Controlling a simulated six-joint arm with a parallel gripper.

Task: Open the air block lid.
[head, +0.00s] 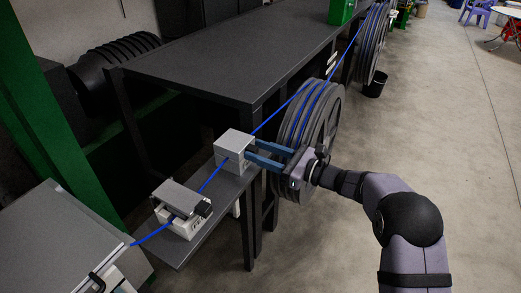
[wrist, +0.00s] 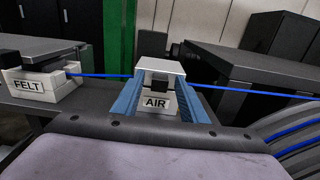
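The air block (head: 234,148) is a small light-grey box on the narrow shelf, with the blue cable (head: 211,180) running through it. In the wrist view its label reads AIR (wrist: 156,103), below a dark latch-like part. Its pale lid (wrist: 161,67) lies flat on top and looks closed. My gripper (head: 248,149) reaches it from the right in the head view. Its two blue fingers (wrist: 159,92) stand apart, one at each side of the block. The fingertips are at the block; whether they touch it I cannot tell.
The felt block (head: 184,222) sits nearer on the shelf (head: 192,248), with a grey plate raised and tilted above it. A large cable reel (head: 322,130) stands close beside my gripper. A dark table (head: 215,55) lies behind.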

